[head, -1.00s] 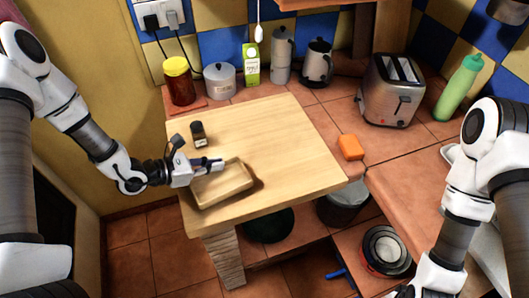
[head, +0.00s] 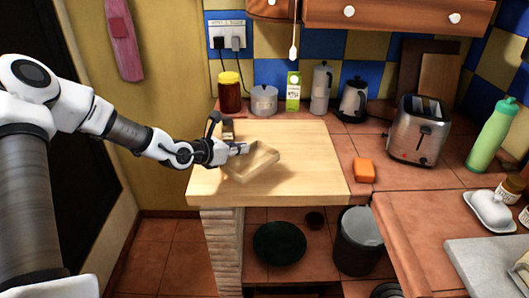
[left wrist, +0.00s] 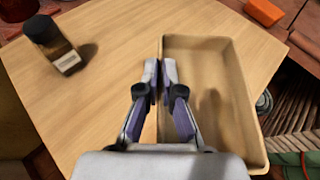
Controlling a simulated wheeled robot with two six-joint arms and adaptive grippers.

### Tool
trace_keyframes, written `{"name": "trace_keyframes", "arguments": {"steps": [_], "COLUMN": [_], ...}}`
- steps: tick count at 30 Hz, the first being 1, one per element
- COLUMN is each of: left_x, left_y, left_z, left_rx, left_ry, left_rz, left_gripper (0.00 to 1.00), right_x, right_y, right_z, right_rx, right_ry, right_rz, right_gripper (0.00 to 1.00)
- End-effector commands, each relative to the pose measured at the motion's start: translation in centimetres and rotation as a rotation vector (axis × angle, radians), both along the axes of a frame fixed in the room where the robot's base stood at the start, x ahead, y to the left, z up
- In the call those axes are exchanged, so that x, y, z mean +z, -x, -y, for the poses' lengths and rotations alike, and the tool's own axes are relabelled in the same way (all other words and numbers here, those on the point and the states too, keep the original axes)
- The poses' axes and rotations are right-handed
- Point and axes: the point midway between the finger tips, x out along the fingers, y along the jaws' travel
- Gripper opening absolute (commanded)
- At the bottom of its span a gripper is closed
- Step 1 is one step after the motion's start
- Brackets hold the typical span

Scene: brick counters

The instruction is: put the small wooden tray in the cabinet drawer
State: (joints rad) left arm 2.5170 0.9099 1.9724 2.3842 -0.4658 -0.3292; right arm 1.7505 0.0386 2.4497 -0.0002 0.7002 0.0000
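The small wooden tray (head: 262,160) is at the left part of the light wood counter top, under my left gripper (head: 243,149). In the left wrist view the fingers (left wrist: 160,72) are closed on the tray's left wall, one on each side of it, and the tray (left wrist: 215,70) is empty. I cannot tell whether it touches the counter. The wall cabinet at the top has a shut drawer (head: 385,14) with white knobs; its upper part is cut off. My right gripper is not in view.
A small dark jar (left wrist: 52,42) stands beside the tray. An orange sponge (head: 364,170) lies to the right, near the toaster (head: 419,131). A jar with a yellow lid (head: 230,94), a pot, a carton and kettles line the back.

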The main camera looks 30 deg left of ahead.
Motion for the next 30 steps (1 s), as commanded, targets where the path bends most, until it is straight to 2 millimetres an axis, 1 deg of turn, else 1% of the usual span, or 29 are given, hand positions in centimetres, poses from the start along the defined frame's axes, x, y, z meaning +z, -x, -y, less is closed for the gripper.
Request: {"name": "trace_keyframes", "arguments": {"steps": [1,4,9,12,13,15,17,21,23,30], "left_x": [-0.6,-0.5,-0.7,-1.0,-1.1,-1.2,-1.7,-4.0,-4.7,-5.0], "left_y": [-1.2,-4.3,-9.6,-12.2,-12.7,-13.6,-13.9,-14.0,-14.0,-14.0], "left_z": [-0.1,-0.8,-2.0,-2.6,-2.8,-3.0,-3.1,-3.0,-3.0,-3.1], "left_rx": [-0.006,-0.007,-0.008,-0.009,-0.006,-0.006,-0.006,-0.006,-0.006,-0.005], "left_ry": [-0.012,-0.015,-0.015,-0.011,-0.010,-0.007,-0.004,-0.002,-0.002,-0.001], "left_rz": [0.000,-0.002,-0.001,-0.001,-0.001,0.000,-0.003,-0.004,-0.002,0.000], "left_gripper": [0.00,0.00,0.00,0.00,0.00,0.00,0.00,0.00,0.00,0.00], "right_x": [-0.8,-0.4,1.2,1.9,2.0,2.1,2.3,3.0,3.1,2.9], "right_y": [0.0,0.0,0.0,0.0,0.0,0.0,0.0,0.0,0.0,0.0], "right_z": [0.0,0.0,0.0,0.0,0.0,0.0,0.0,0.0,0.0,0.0], "right_rx": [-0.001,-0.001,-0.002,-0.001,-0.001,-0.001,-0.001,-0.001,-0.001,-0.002], "right_ry": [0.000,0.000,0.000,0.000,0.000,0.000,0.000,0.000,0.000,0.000], "right_rz": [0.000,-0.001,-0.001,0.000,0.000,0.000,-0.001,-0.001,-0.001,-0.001], "right_gripper": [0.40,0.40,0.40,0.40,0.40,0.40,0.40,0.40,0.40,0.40]}}
